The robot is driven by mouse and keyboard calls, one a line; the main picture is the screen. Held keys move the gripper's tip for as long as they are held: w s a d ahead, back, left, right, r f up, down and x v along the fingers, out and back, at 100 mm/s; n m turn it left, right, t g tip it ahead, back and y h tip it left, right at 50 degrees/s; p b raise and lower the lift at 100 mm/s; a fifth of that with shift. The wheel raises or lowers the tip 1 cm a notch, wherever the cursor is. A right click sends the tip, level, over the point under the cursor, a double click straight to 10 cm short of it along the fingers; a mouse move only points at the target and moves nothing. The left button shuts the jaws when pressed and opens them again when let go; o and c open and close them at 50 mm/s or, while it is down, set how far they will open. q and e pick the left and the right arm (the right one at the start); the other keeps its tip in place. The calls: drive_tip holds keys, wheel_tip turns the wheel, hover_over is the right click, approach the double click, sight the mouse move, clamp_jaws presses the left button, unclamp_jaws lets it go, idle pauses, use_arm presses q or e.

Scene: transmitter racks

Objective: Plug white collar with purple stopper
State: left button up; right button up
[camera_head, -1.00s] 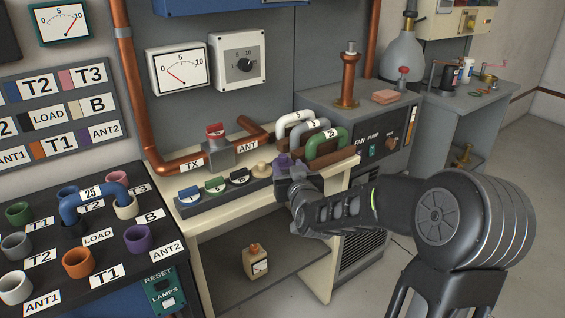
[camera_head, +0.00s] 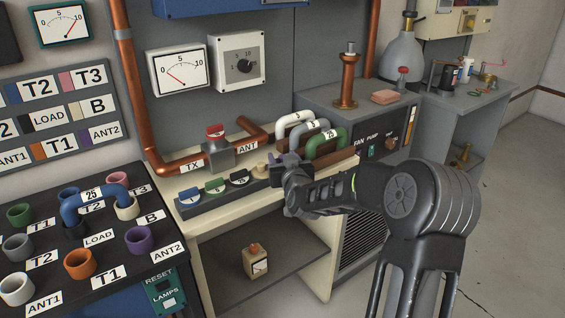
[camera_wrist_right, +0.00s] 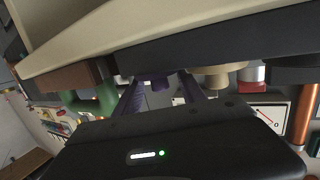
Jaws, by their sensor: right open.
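The white collar (camera_head: 17,289) is an open, empty ring at the front left of the dark panel, beside the ANT1 label. The purple stopper (camera_wrist_right: 158,82) shows in the right wrist view between the two fingers, partly hidden. It is at the right end of the stopper row in the head view, where my gripper mostly hides it. My right gripper (camera_head: 281,167) is open around the stopper's place; whether it touches the stopper I cannot tell. My left gripper is not in view.
Blue, green, black and cream stoppers (camera_head: 262,170) stand in the row left of my gripper. White, grey and green (camera_head: 327,144) curved links stand just behind it. A blue link (camera_head: 95,194) bridges two collars on the panel.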

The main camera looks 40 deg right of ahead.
drive_tip(key=shift+w, duration=0.1)
drive_tip(key=shift+c, duration=0.3)
clamp_jaws()
idle(0.5)
